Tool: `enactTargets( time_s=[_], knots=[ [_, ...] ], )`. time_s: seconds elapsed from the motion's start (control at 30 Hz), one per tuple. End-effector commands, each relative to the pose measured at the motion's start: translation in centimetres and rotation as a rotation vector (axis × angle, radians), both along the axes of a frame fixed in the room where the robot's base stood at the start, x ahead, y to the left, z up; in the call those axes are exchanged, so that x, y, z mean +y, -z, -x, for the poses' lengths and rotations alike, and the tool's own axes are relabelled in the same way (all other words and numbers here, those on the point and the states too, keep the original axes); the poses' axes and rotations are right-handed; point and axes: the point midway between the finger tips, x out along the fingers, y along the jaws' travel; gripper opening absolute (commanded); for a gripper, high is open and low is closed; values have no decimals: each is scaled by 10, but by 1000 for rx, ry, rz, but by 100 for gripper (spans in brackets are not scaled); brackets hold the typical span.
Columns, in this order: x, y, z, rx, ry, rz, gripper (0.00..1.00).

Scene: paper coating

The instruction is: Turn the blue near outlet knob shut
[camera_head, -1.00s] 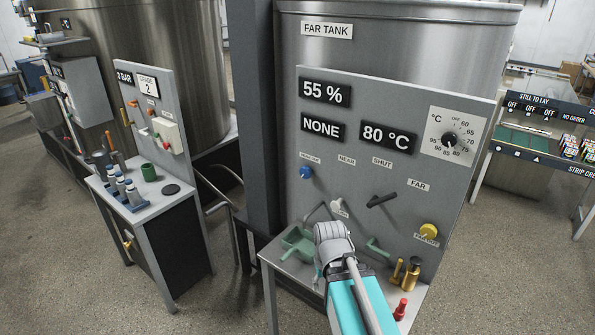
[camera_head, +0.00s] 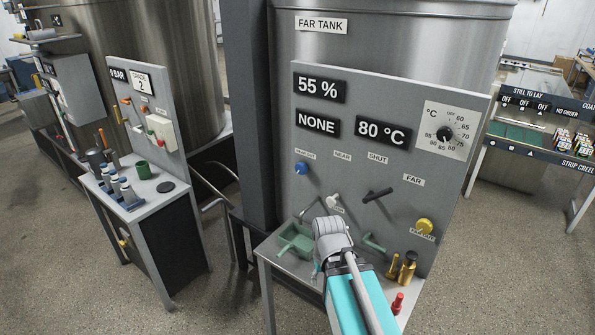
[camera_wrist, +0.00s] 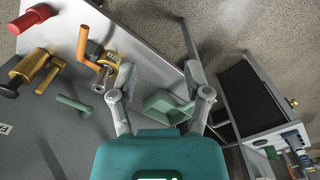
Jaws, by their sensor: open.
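The blue near outlet knob (camera_head: 301,168) sits on the left side of the grey upright panel (camera_head: 350,155), under a small label. It is round, and I cannot tell its turn position. It does not show in the wrist view. My gripper (camera_wrist: 158,75) is open and empty in the wrist view, with its two fingers spread apart. In the head view my arm covers most of it, in front of the panel and lower right of the blue knob, apart from it. A green tray (camera_wrist: 165,106) shows between the fingers, beyond them.
A yellow knob (camera_head: 424,226), a black lever (camera_head: 377,194), a white-tipped lever (camera_head: 333,202) and a green lever (camera_head: 373,243) stick out of the panel. Brass fittings (camera_head: 408,267) and a red-topped part (camera_head: 398,302) stand at right. Space before the blue knob looks clear.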

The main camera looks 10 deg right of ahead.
Motion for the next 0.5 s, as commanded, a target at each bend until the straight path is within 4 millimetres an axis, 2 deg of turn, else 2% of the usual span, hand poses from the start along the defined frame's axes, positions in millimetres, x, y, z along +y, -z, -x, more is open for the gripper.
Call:
enactTargets(
  time_s=[0.03, 0.17, 0.37, 0.5],
  knots=[
    [0, 0, -1, -1, -3, 2, 78],
    [-2, 3, -8, -9, -32, 26, 100],
    [-13, 14, -41, -39, -189, 154, 100],
    [-22, 20, -79, -54, -383, 315, 100]
  ],
)
